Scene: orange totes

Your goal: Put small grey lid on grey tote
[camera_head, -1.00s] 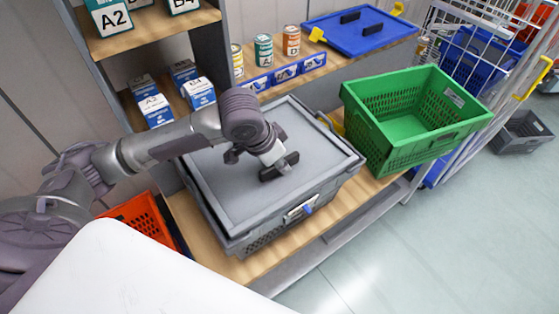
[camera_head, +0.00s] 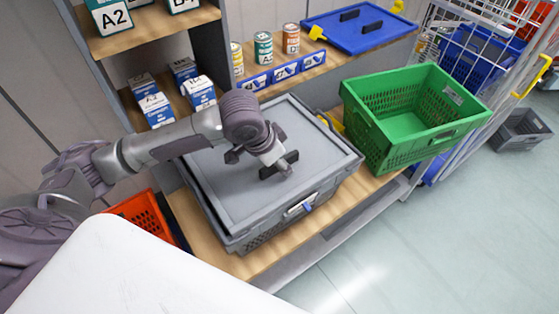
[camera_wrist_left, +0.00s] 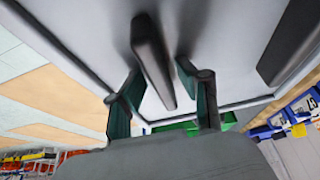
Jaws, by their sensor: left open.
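The small grey lid (camera_head: 235,185) lies over the grey tote (camera_head: 262,237) on the wooden shelf. I cannot tell whether its edges are fully seated all round. My left gripper (camera_head: 280,166) is at one dark handle (camera_head: 292,157) of the lid, reaching in from the left. In the left wrist view the open fingers (camera_wrist_left: 161,72) straddle the handle (camera_wrist_left: 153,62), with a gap showing on both sides. A second dark handle (camera_wrist_left: 290,40) of the lid shows at the right there. My right gripper is not in view.
A green crate (camera_head: 405,150) stands close to the right of the tote. An orange tote (camera_head: 146,218) is at the left. Cans and blue bins (camera_head: 285,74) are behind, with a blue lid (camera_head: 360,30) beyond. Blue-and-white boxes (camera_head: 155,108) sit behind my arm.

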